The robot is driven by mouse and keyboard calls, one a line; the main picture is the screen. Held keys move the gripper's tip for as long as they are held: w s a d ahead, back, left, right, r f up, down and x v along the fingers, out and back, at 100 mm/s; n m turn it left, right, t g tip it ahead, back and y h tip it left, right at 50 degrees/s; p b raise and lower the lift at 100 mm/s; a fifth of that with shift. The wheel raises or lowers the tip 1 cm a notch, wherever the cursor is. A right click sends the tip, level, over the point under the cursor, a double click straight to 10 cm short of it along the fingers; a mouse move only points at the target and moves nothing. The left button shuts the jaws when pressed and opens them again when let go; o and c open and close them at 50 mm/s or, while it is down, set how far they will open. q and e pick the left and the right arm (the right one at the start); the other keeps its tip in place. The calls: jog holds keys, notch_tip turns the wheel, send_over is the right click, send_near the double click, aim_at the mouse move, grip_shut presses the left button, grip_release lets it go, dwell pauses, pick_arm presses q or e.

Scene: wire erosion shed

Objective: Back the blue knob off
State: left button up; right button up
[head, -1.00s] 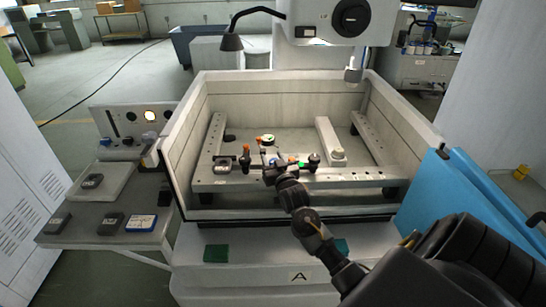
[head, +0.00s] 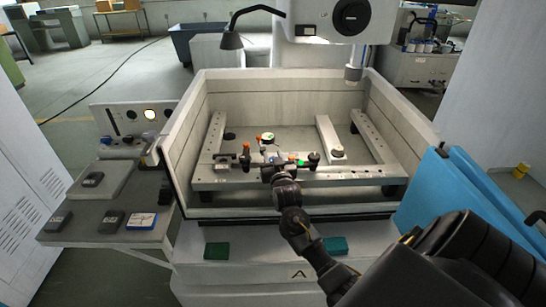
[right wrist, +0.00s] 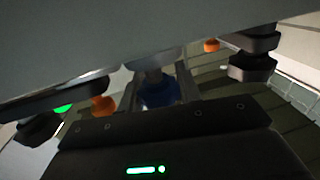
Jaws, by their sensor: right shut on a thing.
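The blue knob (right wrist: 160,94) shows in the right wrist view between the two grey fingers of my right gripper, below a pale fitting. My right gripper (head: 272,163) is shut on it at the front rail (head: 350,177) of the frame inside the open tank. In the head view the gripper mostly hides the knob. My left gripper is not in view.
The tank's walls (head: 185,135) surround the work area. A blue panel (head: 425,195) stands at right.

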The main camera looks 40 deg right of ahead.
jog(key=m+g+h, duration=0.1)
jog(key=h, duration=0.1)
jog(key=m+g+h, duration=0.1)
jog(key=m, duration=0.1)
jog(key=shift+s+d+g+h, duration=0.1)
jog(key=shift+d+g+h, duration=0.05)
jog(key=shift+g+h, duration=0.2)
jog(key=shift+s+d+f+m+g+h, duration=0.1)
jog(key=shift+m+g+h, duration=0.9)
jog(key=shift+g+h, duration=0.15)
jog(key=shift+s+d+m+g+h+b, duration=0.15)
jog(key=shift+m+g+h+b, duration=0.15)
jog(key=shift+m+g+h, duration=0.4)
jog(key=o, duration=0.7)
